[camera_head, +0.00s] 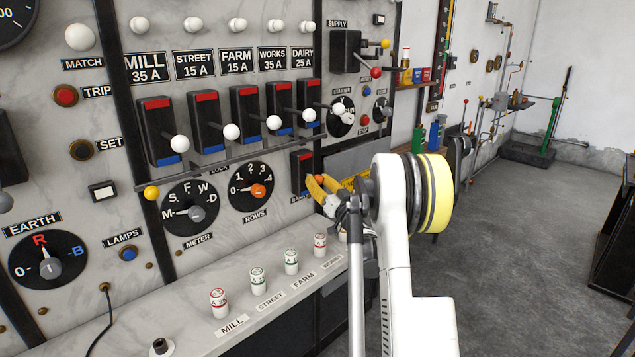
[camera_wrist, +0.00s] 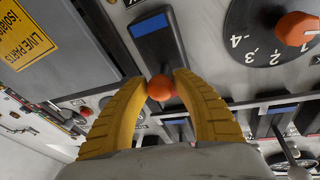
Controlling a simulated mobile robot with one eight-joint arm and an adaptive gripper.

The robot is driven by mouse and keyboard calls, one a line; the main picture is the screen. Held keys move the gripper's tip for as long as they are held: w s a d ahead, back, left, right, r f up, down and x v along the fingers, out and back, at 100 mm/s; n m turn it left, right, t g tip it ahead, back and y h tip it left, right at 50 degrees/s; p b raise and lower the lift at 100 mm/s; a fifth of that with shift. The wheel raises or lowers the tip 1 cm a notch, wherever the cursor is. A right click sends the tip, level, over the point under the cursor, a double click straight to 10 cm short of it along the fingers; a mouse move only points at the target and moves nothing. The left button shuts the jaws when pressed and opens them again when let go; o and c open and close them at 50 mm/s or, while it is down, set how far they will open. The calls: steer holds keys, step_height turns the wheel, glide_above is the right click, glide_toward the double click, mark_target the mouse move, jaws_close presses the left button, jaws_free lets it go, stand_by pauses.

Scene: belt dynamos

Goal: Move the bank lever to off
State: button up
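The bank lever is a dark switch housing (camera_head: 301,171) with a red mark at its top, low on the marble panel to the right of the ROWS dial. Its orange-red knob (camera_wrist: 160,88) shows between my fingertips in the wrist view, and the housing's blue end shows above it there. My gripper (camera_head: 321,185) has yellow curved fingers. In the wrist view they converge on the knob from both sides and seem to touch it. The label below the switch is partly hidden by my gripper.
A row of similar switches with white knobs (camera_head: 232,131) stands up and left, above a rail. The ROWS dial (camera_head: 257,190) is close on the left. A yellow warning sign (camera_wrist: 35,35) is beside the switch. Fuses (camera_head: 291,260) stand on the ledge below. Open floor lies right.

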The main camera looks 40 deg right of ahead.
steer(key=o, duration=0.3)
steer(key=v, duration=1.2)
